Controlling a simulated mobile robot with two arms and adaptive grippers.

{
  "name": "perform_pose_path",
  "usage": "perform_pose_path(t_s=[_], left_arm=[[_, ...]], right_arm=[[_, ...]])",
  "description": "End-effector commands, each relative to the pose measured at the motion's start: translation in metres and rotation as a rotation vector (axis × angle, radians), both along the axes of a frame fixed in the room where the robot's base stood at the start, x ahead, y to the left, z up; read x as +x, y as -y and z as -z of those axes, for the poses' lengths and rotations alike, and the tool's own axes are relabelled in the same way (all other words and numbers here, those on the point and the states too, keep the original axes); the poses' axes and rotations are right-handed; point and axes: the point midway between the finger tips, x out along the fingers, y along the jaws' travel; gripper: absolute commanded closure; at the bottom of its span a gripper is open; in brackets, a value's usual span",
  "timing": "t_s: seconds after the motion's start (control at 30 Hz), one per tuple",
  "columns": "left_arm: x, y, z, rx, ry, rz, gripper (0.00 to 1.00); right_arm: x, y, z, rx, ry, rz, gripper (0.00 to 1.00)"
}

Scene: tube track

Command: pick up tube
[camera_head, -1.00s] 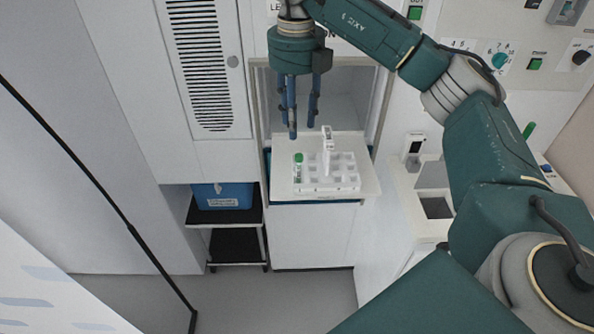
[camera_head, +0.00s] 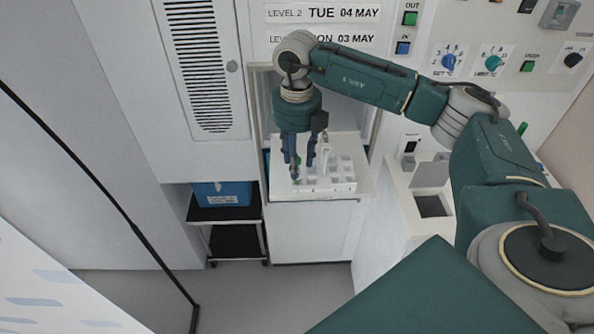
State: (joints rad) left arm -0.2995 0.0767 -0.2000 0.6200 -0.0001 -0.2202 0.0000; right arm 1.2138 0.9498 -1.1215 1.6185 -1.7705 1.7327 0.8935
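The tube (camera_head: 296,174) stands at the left end of a white rack (camera_head: 330,185) in the camera_head view. Its green cap is mostly hidden by my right gripper. My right gripper (camera_head: 302,172) points down over the rack's left end, with its blue fingers around or just in front of the tube's top. The fingers look spread apart, and I cannot see contact with the tube. My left gripper is not in view.
The rack sits on a white pull-out shelf (camera_head: 285,190) in front of an open recess. A white block stands up at the rack's back. A blue box (camera_head: 222,193) is on a dark cart (camera_head: 225,214) to the left. A panel with knobs and buttons (camera_head: 490,62) is at the right.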

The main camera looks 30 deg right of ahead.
Motion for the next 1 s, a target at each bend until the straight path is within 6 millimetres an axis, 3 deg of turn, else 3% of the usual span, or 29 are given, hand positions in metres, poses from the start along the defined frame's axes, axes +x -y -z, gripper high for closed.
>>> perform_pose_path(t_s=[0.07,0.23,0.7,0.87,1.0], left_arm=[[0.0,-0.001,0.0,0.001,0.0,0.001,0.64],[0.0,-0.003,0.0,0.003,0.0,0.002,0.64],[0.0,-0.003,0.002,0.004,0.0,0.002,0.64],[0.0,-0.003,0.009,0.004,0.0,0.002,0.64],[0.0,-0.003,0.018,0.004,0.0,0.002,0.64]], right_arm=[[0.0,0.0,0.0,0.0,0.0,0.0,0.64],[0.0,0.0,0.0,0.0,0.0,0.0,0.98],[0.001,0.0,-0.004,0.0,0.002,0.0,0.99],[0.002,0.0,-0.019,0.001,0.006,0.0,0.99],[0.003,-0.001,-0.044,0.002,0.008,0.0,0.99]])
